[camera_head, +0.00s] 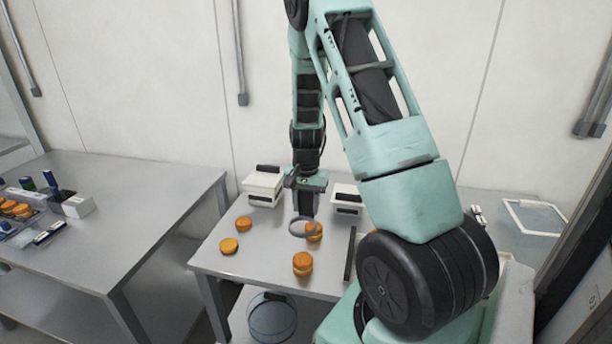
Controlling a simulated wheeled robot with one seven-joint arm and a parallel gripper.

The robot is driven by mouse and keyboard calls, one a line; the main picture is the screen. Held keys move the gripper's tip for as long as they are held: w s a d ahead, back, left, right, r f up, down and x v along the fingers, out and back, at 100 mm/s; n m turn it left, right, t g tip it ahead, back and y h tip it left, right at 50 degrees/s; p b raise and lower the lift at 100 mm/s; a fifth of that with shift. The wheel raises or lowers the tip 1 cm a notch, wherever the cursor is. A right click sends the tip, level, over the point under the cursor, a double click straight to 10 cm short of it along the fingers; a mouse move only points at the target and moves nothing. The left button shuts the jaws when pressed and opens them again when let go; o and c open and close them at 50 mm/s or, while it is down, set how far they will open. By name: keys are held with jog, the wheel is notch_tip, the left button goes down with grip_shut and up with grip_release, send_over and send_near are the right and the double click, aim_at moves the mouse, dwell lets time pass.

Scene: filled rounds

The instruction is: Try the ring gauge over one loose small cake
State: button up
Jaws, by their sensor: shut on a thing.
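The ring gauge (291,230) is a grey ring above the small table. My gripper (303,213) is shut on it, mostly hidden by the wrist, and holds it roughly flat. One orange-brown small cake (315,234) shows just behind and right of the ring; whether they touch or overlap I cannot tell. Another cake (303,264), which looks like two layers, stands nearer the front. Two more loose cakes lie to the left, one farther back (243,223) and one nearer the left edge (229,246).
Two white boxes with black fronts stand at the table's back, left (262,187) and right (346,194). A dark bar (350,254) lies right of the cakes. A clear bin (272,320) sits below. A left bench (130,190) carries more cakes and small items.

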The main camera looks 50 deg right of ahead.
aim_at(307, 216)
jog(key=shift+f+b, duration=2.35)
jog(key=shift+f, duration=0.95)
jog(key=shift+s, duration=0.1)
